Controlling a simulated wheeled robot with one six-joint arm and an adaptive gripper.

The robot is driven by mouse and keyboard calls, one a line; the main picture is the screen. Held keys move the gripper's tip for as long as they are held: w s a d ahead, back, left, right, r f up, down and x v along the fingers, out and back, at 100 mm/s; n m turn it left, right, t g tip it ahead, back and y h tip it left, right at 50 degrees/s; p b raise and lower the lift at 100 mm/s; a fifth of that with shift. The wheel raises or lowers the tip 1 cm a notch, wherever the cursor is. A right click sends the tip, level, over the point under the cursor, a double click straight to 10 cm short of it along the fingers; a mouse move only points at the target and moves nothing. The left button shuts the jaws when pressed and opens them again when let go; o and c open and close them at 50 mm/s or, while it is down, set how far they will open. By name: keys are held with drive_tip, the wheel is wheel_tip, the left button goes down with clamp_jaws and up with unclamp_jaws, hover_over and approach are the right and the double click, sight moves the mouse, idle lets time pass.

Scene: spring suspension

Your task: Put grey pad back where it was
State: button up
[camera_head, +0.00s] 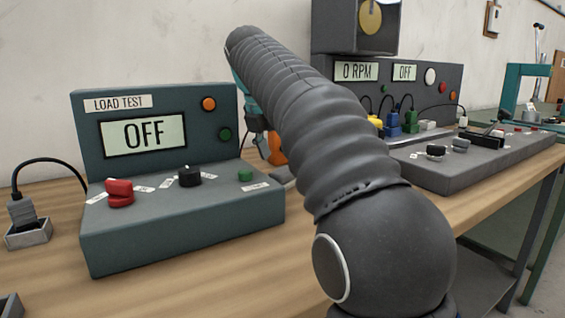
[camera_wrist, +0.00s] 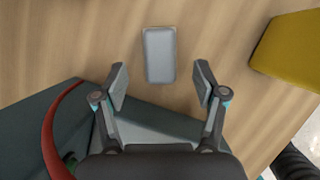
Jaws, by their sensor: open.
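The grey pad (camera_wrist: 160,54) shows in the wrist view as a small rounded rectangle. It appears to lie on the wooden table (camera_wrist: 90,40). My gripper (camera_wrist: 160,80) is open and empty, with its two fingers apart on either side of the pad's near end. The fingers do not touch the pad. In the head view my arm hides most of the gripper and the spot below it, so I cannot make out the pad there for certain.
The load test box (camera_head: 180,215), its display reading OFF, stands left of my arm. A yellow block (camera_wrist: 290,50) lies right of the pad in the wrist view. A second console (camera_head: 470,155) stands to the right.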

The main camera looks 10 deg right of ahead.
drive_tip(key=p+v, duration=0.2)
drive_tip(key=v, duration=0.5)
